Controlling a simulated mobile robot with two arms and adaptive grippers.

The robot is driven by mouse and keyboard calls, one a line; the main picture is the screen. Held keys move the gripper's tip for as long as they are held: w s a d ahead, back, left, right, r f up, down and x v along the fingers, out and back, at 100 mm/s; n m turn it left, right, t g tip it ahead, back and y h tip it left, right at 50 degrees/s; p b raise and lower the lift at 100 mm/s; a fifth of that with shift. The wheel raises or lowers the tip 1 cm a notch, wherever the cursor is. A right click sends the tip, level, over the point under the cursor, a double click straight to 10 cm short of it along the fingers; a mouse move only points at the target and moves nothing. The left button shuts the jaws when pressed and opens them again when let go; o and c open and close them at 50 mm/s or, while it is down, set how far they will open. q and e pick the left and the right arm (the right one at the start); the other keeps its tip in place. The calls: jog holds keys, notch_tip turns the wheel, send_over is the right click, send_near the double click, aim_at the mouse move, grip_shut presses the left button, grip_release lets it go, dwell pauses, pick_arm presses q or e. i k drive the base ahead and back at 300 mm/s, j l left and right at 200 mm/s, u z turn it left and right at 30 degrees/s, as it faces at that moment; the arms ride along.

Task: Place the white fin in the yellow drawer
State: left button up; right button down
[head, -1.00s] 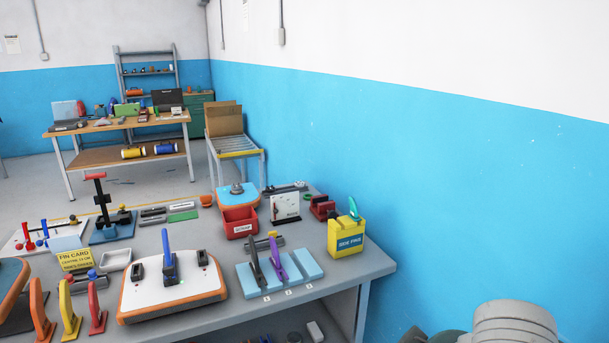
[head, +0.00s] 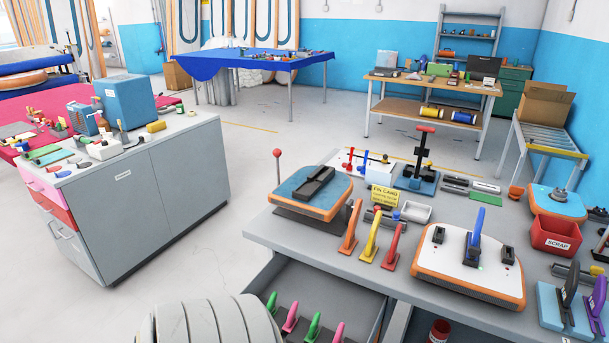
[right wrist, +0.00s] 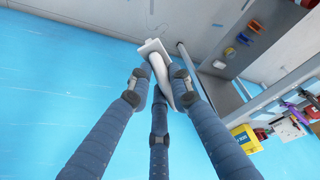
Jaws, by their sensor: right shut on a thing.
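The white fin (right wrist: 156,57) shows in the right wrist view. My right gripper (right wrist: 160,86) is shut on it, with its dark blue fingers around the fin. The fin is in the air in front of a blue wall. I see no yellow drawer in any view. In the head view a grey cabinet (head: 165,182) stands at the left, and its visible drawers are a pink drawer (head: 43,185), a red drawer (head: 55,213) and a pale grey lower drawer (head: 72,246). Neither gripper shows in the head view.
A grey workbench (head: 290,236) has an open drawer below its edge with a green fin (head: 272,301) and several coloured fins. Orange, yellow and red fins stand beside an orange-edged board (head: 431,265). Open floor (head: 265,180) lies between cabinet and bench. A blue-covered table (head: 250,62) stands behind.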

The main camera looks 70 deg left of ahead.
aim_at(320, 306)
jog(key=k+j, duration=0.15)
jog(key=j, duration=0.25)
jog(key=k+j, duration=0.1)
jog(key=j, duration=0.25)
jog(key=k+j, duration=0.15)
jog(key=j, duration=0.25)
jog(key=k+j, duration=0.1)
jog(key=j, duration=0.3)
jog(key=k+j, duration=0.15)
jog(key=j, duration=0.2)
jog(key=k+j, duration=0.1)
jog(key=j, duration=0.3)
jog(key=i+j, duration=0.1)
jog(key=j, duration=0.3)
jog(key=i+j, duration=0.1)
jog(key=j, duration=0.75)
jog(key=i+j, duration=0.15)
jog(key=j, duration=0.3)
jog(key=z, duration=0.05)
